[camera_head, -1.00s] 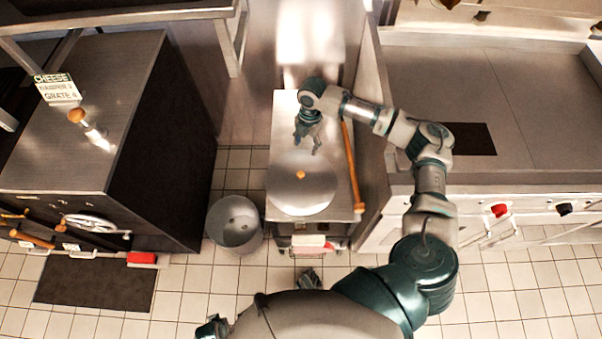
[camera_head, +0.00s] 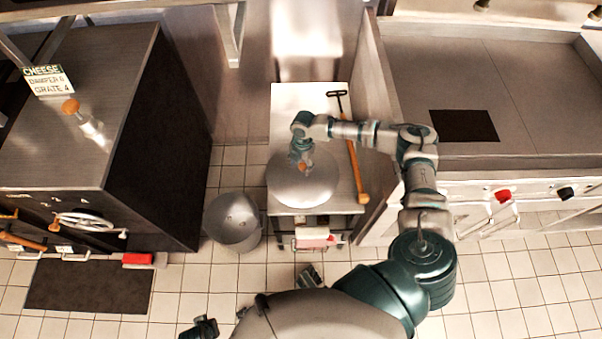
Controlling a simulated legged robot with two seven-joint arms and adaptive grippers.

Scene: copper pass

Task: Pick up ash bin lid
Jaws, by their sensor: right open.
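The ash bin lid (camera_head: 302,190) is a round grey metal disc lying flat on the narrow steel-topped stand (camera_head: 283,100) in the middle. My right gripper (camera_head: 302,165) is open, directly over the middle of the lid. Its fingers are at the small orange knob and partly hide it. I cannot tell whether they touch it. The ash bin (camera_head: 234,222), a grey metal bucket, stands uncovered on the floor left of the stand. Dark parts of my own body show at the bottom edge, where my left gripper's jaws cannot be made out.
A long tool with a wooden handle (camera_head: 357,175) lies along the right side of the stand top. A dark-sided oven (camera_head: 150,140) stands left and a steel counter (camera_head: 540,110) with red and black knobs right.

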